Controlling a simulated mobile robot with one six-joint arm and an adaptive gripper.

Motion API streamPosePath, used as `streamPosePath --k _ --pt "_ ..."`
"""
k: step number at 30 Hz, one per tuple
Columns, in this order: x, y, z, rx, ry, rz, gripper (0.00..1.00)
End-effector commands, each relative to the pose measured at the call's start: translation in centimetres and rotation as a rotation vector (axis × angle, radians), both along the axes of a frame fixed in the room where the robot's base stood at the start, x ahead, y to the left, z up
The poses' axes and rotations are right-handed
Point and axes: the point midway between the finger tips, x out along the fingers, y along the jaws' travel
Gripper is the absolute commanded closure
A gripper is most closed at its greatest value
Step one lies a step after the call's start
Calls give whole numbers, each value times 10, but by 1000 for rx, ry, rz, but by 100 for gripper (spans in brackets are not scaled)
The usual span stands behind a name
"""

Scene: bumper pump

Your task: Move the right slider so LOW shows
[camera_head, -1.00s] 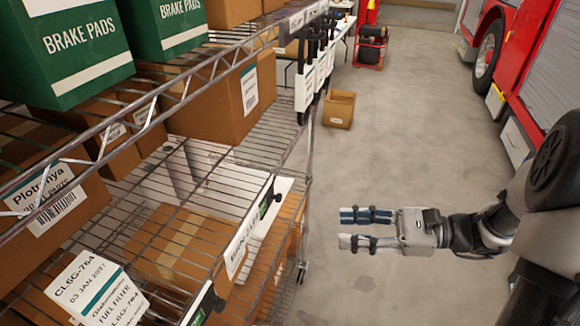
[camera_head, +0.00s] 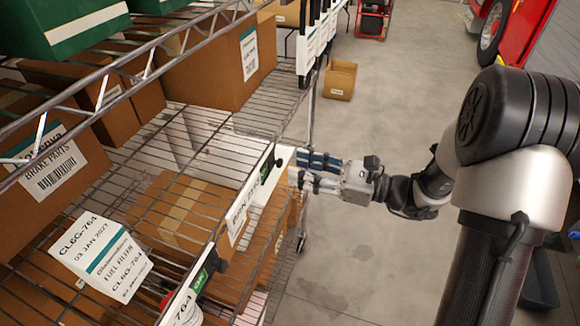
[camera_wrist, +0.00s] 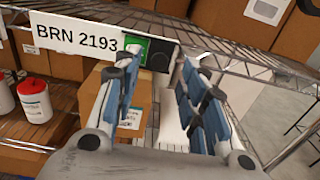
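The right slider (camera_head: 268,168) is a small dark unit at the right end of a white shelf label strip, on the edge of the wire shelf. In the wrist view, the strip (camera_wrist: 75,36) reads BRN 2193. A green window (camera_wrist: 134,46) shows beside the dark slider part (camera_wrist: 160,56). Any word on the green is too small to read and partly covered by my left finger. My gripper (camera_head: 299,169) is open and empty, its fingers just in front of the strip's right end. It also shows in the wrist view (camera_wrist: 158,88). I cannot tell whether it touches the slider.
A second slider (camera_head: 208,274) with a green patch is on the nearer strip at left. A carton (camera_head: 180,212) stands below the shelf wires. A wire shelf rail (camera_head: 150,75) runs above.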

Motion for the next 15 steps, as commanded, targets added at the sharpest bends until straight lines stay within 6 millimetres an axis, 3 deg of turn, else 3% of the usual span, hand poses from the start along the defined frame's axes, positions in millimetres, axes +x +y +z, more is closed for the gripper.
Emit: streamPosePath --k 6,15 --pt "9 27 0 0 0 2 62" --pt "12 34 0 0 0 0 62"
